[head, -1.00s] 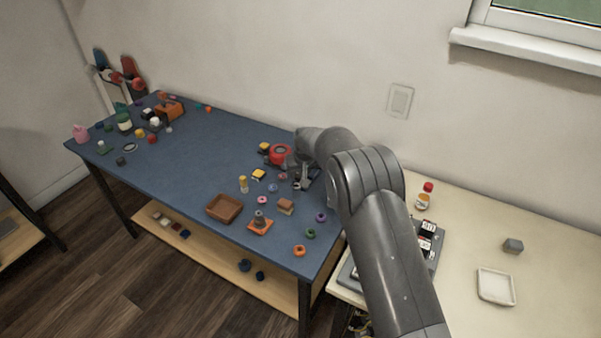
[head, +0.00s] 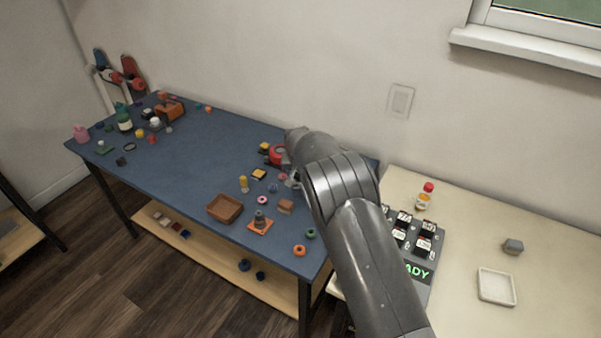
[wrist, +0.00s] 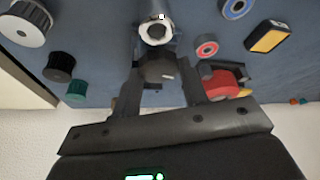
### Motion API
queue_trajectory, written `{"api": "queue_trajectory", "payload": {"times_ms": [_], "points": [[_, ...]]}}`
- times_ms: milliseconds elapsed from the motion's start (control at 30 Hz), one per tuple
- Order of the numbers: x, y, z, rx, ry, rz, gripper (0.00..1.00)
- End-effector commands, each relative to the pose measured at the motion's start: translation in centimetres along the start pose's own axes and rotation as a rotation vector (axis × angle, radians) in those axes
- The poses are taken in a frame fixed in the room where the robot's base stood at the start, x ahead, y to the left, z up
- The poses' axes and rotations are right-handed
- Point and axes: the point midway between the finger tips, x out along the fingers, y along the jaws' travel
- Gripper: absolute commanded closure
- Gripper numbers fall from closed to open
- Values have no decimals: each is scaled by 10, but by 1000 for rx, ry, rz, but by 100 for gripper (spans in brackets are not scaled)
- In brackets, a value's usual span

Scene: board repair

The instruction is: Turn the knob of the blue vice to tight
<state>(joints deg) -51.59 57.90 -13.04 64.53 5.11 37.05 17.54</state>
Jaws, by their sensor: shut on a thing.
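In the wrist view my gripper (wrist: 160,84) has its two dark fingers on either side of a grey knob (wrist: 157,71) and is shut on it. A grey cylinder with a bright ring-shaped end (wrist: 155,31) lies just beyond the knob, in line with it. The vice's blue body cannot be made out in either view, and I cannot tell how tight the knob is. In the head view my arm reaches over the right end of the blue table and hides my gripper and the knob.
A red round thing (wrist: 222,82) sits close to the right finger. Near the grip lie a red ring (wrist: 206,46), a blue ring (wrist: 236,7) and a yellow-black block (wrist: 268,37). A brown tray (head: 224,208) stands on the blue table (head: 205,150), whose middle is mostly clear.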

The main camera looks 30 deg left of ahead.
Motion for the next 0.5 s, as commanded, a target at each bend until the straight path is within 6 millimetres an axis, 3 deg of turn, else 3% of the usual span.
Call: {"api": "queue_trajectory", "payload": {"times_ms": [500], "points": [[2, -4, 1, 451, -2, 190, 83]]}}
